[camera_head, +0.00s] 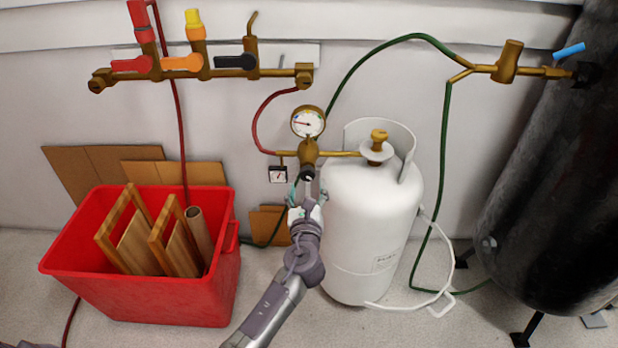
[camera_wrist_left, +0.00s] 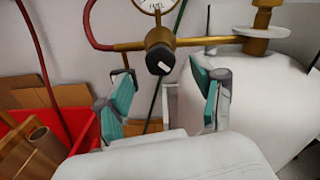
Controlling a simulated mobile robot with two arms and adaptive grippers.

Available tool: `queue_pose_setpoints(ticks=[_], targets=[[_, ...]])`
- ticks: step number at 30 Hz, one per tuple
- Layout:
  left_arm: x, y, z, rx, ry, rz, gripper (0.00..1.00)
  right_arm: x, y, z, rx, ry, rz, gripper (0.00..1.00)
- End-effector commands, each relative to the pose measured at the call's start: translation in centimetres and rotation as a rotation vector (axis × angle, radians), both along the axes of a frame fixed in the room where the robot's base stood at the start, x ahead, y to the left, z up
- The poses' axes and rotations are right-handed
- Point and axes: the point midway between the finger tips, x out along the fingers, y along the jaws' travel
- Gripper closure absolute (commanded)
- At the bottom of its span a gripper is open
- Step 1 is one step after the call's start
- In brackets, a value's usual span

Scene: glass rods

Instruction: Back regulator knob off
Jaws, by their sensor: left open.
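The regulator is brass, with a round gauge (camera_head: 308,122) on top and a black knob (camera_head: 307,173) at its lower front. In the left wrist view the black knob (camera_wrist_left: 160,59) faces the camera and carries a white mark. My left gripper (camera_head: 306,190) is just below and in front of the knob in the head view. In the left wrist view its teal-padded fingers (camera_wrist_left: 162,85) are spread apart, with the knob beyond and a little above their tips, between the two sides. Nothing is held. My right gripper is not in view.
A white gas cylinder (camera_head: 366,235) stands right beside my left gripper. A red bin (camera_head: 150,302) with wooden frames is at left. A dark tank (camera_head: 555,180) stands at right. A brass manifold (camera_head: 225,73) with coloured valves is on the wall. Red and green hoses (camera_head: 444,140) run nearby.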

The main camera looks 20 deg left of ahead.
Motion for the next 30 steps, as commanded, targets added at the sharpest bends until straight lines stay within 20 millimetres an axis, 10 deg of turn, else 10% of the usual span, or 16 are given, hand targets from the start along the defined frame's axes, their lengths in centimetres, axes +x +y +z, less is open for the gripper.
queue_pose_setpoints(ticks=[9, 21, 30], targets=[[4.6, 1.3, -0.1, -0.001, 0.0, 0.0, 0.32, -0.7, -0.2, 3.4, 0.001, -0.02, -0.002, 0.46], [5.3, 1.5, -0.1, -0.001, 0.001, 0.0, 0.32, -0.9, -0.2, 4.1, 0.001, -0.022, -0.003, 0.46], [5.3, 1.5, -0.1, -0.001, 0.001, 0.0, 0.82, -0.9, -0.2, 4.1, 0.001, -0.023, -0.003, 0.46]])
